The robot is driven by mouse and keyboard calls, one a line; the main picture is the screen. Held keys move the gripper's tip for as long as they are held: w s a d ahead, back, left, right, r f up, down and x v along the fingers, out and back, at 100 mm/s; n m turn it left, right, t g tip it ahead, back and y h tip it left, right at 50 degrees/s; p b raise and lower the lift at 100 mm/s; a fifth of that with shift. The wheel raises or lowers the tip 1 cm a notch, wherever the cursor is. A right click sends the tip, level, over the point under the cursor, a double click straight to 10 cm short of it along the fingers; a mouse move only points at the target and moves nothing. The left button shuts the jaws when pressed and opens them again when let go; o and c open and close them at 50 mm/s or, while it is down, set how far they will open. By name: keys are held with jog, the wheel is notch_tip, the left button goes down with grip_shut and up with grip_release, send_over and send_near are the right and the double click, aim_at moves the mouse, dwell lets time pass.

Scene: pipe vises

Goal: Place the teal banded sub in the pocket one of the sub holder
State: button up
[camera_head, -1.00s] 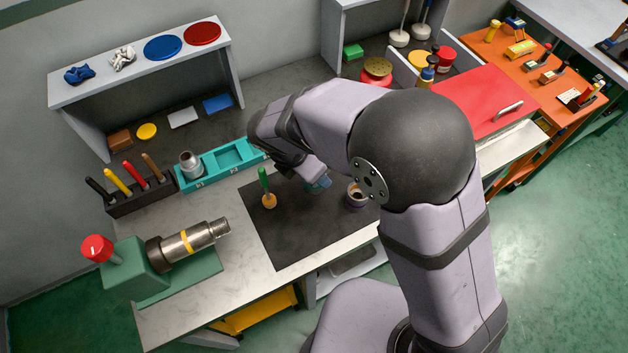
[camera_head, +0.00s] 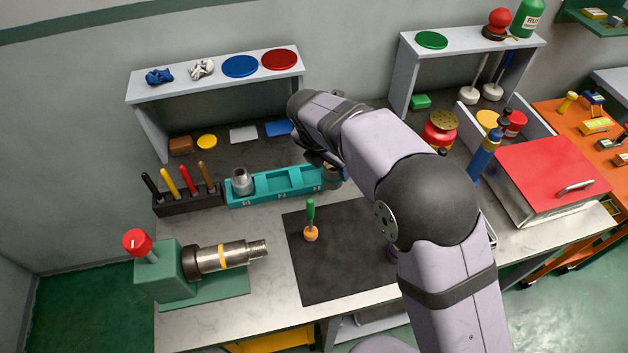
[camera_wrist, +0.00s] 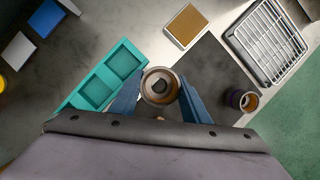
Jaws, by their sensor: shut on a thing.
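My gripper (camera_wrist: 160,98) is shut on a round hollow sub (camera_wrist: 160,86), seen end-on between the blue fingers in the wrist view. In the head view the held sub (camera_head: 332,178) shows partly below my wrist, by the right end of the teal sub holder (camera_head: 234,203). Its band colour is not clear. The holder also shows in the wrist view (camera_wrist: 117,69), left of the fingers, with two empty pockets visible. In the head view a grey metal sub (camera_head: 242,182) stands in the holder's left pocket. Pocket numbers are too small to read.
A purple-banded sub (camera_wrist: 241,100) stands on the dark mat (camera_head: 345,275). A marker rack (camera_head: 188,202) adjoins the holder's left end. A vise (camera_head: 165,270) holds a pipe at front left. A shelf (camera_head: 215,75) stands behind the holder.

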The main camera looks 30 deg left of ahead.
jog(key=w+a+n+y+b, duration=0.1)
jog(key=w+a+n, duration=0.3)
jog(key=a, duration=0.4)
jog(key=shift+w+a+r+n+y, duration=0.2)
jog(key=shift+w+n+y, duration=0.1)
jog(key=shift+w+y, duration=0.1)
jog(key=shift+f, duration=0.15)
jog(key=shift+f+p, duration=1.6)
jog(key=shift+f, duration=3.3)
jog(key=shift+f, duration=0.1)
